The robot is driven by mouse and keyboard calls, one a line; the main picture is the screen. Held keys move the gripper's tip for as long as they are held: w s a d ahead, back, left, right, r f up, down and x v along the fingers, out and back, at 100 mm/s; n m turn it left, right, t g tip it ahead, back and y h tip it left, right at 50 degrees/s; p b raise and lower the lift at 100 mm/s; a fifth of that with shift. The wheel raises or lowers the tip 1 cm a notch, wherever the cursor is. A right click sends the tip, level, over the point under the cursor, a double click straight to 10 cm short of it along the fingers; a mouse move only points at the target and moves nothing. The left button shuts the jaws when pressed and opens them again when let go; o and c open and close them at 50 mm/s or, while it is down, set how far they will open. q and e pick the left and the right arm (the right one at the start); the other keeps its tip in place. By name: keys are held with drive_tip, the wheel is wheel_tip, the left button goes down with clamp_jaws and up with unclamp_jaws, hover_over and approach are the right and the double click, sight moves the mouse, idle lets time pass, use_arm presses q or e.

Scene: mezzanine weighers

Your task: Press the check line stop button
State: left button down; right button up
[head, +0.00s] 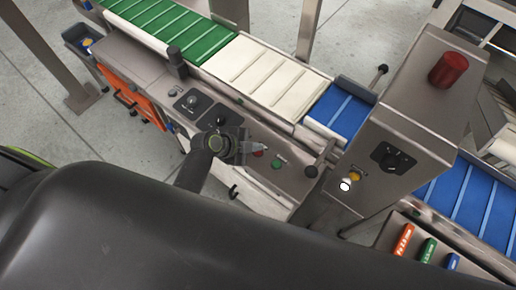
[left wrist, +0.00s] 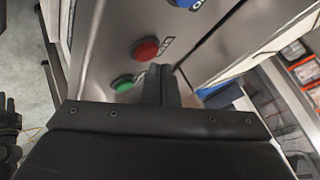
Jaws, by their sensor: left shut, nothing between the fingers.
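A red button (head: 257,153) and a green button (head: 277,163) sit on the sloped metal panel beside the conveyor. Their labels are too small to read. The left wrist view shows the red button (left wrist: 145,49) and the green button (left wrist: 124,83) close beyond the fingers. My left gripper (head: 262,147) is shut and empty, over the panel just by the red button. In the left wrist view its fingertips (left wrist: 160,70) appear just below and right of the red button; I cannot tell whether they touch the panel. My right gripper is not in view.
A blue control (left wrist: 187,3) lies farther along the panel. Two black knob plates (head: 191,103) are left of my gripper. The conveyor belt (head: 265,75) runs behind.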

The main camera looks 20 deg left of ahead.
use_arm(q)
drive_tip(key=shift+r, duration=0.3)
wheel_tip(320, 180, up, 5)
drive_tip(key=p, duration=0.4)
drive_tip(key=shift+f, duration=0.1)
idle(0.4)
idle(0.4)
